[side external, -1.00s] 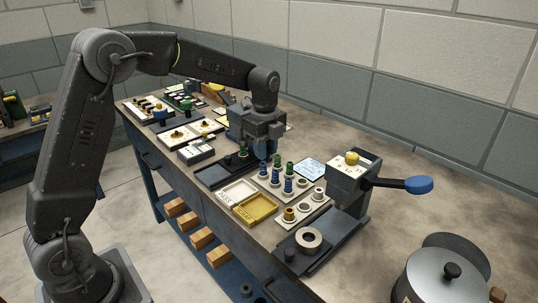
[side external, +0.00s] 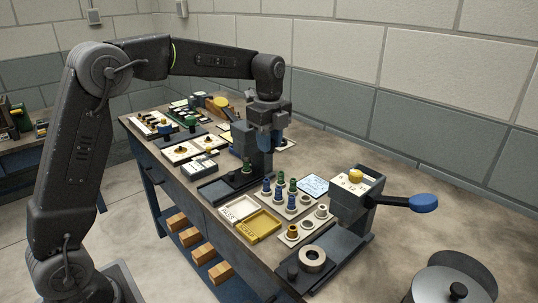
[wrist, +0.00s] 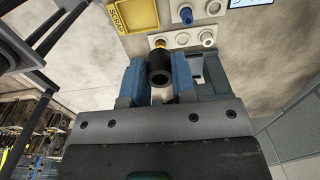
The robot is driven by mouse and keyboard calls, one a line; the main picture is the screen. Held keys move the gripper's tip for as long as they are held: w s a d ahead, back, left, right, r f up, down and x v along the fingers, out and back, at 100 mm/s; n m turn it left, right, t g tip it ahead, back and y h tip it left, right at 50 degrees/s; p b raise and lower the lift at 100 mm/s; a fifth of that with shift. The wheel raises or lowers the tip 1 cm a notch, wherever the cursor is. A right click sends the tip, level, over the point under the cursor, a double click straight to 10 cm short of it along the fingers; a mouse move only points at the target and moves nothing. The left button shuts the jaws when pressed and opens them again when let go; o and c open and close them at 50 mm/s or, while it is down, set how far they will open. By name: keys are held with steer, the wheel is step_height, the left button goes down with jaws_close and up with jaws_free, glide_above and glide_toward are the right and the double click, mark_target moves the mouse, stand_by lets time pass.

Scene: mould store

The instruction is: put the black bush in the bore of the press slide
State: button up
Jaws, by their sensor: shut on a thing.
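My gripper (side external: 270,138) is up over the bench, beside the dark upright of the left-hand fixture. In the wrist view its blue-grey fingers (wrist: 158,80) are shut on the black bush (wrist: 160,72), a short dark cylinder with an open hole facing the camera. In the side view I cannot make out the bush clearly. The press (side external: 357,195), a grey block with a blue-ended lever, stands at the right. On its dark base lies a pale ring (side external: 312,258) with a dark hole, which looks like the slide's bore. The gripper is well apart from it.
A white tray (side external: 229,216) and a yellow scrap tray (side external: 247,237) lie between gripper and press. Several upright blue and green bushes (side external: 279,190) stand beside them. A plate with a gold bush (side external: 292,232) and pale rings is near the press. A lidded pot (side external: 450,292) stands front right.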

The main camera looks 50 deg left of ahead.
steer(key=s+d, duration=0.2)
steer(key=d, duration=1)
glide_above(312, 258)
step_height(312, 258, down, 8)
steer(key=shift+f, duration=3)
steer(key=shift+f, duration=0.75)
steer(key=o, duration=1)
steer(key=shift+o, duration=0.2)
steer(key=o, duration=0.3)
